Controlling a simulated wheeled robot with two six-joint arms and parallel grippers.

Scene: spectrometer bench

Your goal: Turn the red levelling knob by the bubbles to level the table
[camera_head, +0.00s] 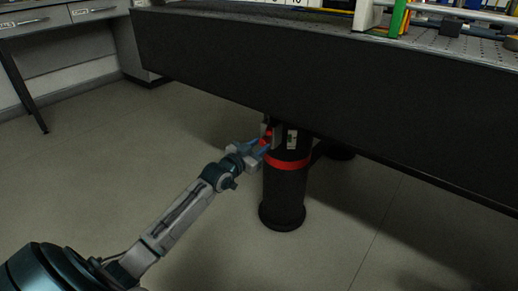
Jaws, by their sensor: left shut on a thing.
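The red levelling knob (266,137) shows only in part, at the upper left side of a black table leg (284,189). My left gripper (262,146) reaches up to it from the left and is shut on it, just under the table's edge. The fingers hide some of the knob. The optical table (300,86) shows its long dark side face. No bubbles can be made out in this view. My right gripper is not in view.
The black leg has a red band (288,163) and a small pale label (292,139). Optics and coloured posts (398,18) stand on the table top at the upper right. A bench with drawers (35,22) is at the upper left. The floor (120,160) around my arm is clear.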

